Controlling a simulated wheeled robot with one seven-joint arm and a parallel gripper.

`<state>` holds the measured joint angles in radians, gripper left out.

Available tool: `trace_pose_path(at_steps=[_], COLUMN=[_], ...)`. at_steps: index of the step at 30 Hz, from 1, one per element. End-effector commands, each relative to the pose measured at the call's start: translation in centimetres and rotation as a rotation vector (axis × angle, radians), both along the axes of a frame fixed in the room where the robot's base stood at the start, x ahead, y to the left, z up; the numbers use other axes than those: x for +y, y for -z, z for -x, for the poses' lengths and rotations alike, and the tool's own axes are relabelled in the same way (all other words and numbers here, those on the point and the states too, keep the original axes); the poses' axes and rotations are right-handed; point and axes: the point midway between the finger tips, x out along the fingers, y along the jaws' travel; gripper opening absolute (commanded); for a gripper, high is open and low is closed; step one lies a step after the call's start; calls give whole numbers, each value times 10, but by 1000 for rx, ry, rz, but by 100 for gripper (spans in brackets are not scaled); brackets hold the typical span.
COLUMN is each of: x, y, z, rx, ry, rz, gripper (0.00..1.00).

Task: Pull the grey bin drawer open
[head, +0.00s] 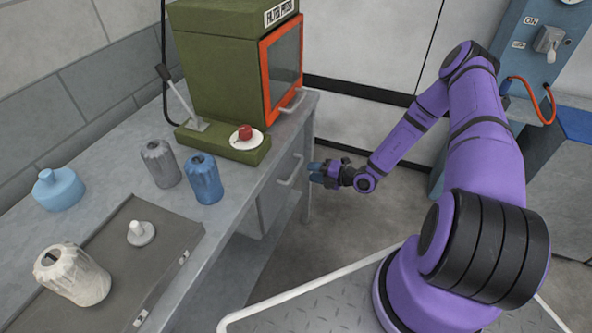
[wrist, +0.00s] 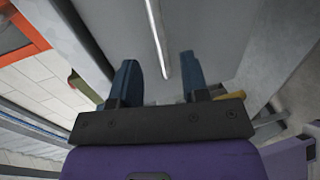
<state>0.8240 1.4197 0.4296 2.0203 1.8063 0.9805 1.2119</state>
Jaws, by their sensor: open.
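The grey bin drawer (head: 267,203) is in the head view under the bench top, below the green machine. Its front carries a light bar handle (head: 293,171). The drawer looks shut. My gripper (head: 318,173) is just right of the handle, in front of the drawer. In the wrist view my gripper (wrist: 160,80) is open, with its two blue fingers apart. The handle (wrist: 158,38) shows as a bright bar ahead of the fingers, running between their lines, against the grey drawer front (wrist: 205,35). I cannot tell whether the fingers reach around it.
A red knob (head: 245,132) sits on the machine's base. A blue panel (head: 535,50) stands at right. Floor before the drawer is clear.

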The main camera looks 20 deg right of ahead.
Motion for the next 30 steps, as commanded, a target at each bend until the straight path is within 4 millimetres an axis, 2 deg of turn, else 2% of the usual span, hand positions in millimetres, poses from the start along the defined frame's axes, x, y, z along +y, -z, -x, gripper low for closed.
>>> trace_pose_path(at_steps=[6, 12, 25, 30], x=[28, 44, 49, 49], y=[8, 13, 14, 14], z=[-27, -43, -49, -49], rx=[-2, 0, -1, -1], ry=[-3, -2, -1, -1], rz=[0, 2, 2, 2], gripper=[42, 42, 42, 3])
